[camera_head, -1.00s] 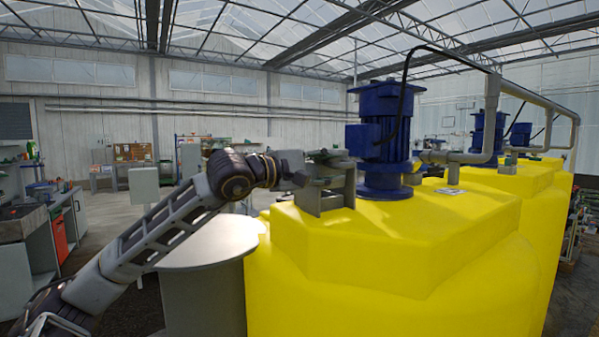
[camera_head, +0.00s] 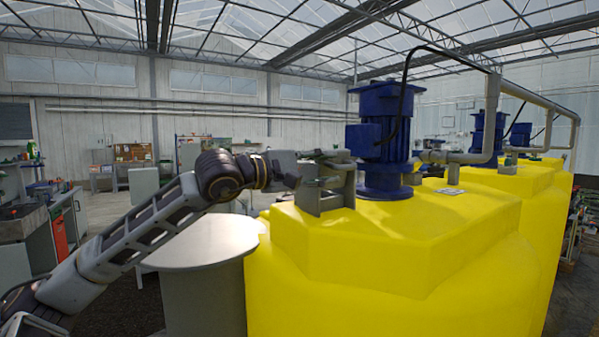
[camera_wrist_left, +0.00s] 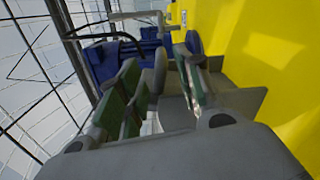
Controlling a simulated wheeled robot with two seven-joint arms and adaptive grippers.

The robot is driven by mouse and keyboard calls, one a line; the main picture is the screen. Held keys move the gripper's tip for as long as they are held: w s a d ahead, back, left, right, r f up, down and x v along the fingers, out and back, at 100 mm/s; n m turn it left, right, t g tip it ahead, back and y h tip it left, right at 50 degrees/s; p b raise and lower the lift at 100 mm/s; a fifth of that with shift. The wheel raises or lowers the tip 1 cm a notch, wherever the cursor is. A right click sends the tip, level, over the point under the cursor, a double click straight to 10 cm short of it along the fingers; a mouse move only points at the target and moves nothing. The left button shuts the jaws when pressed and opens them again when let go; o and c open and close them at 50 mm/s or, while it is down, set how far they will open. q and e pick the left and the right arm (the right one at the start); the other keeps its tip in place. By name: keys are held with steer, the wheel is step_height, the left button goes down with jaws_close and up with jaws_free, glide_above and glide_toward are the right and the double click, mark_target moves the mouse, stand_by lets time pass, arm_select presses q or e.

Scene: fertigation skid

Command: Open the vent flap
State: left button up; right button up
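A grey metal fitting (camera_head: 326,197) with upright plates stands on top of the near yellow tank (camera_head: 390,250), left of a blue motor (camera_head: 385,125). It is probably the vent with its flap, but I cannot make out the flap's outline or angle. My left gripper (camera_head: 322,157) is at the upper part of this fitting, its fingers overlapping it in the head view. In the left wrist view, the green-padded fingers of the left gripper (camera_wrist_left: 165,90) stand apart. Grey surfaces show between and beyond them; contact cannot be told. My right gripper is not in view.
A grey round-topped drum (camera_head: 205,245) stands left of the near tank, below my left arm. A pipe (camera_head: 470,157) runs right of the motor. More yellow tanks (camera_head: 525,180) stand behind. A workbench (camera_head: 40,235) is at the far left.

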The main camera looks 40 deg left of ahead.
arm_select(q)
steer(key=shift+v, duration=2.9)
steer(key=shift+f, duration=0.15)
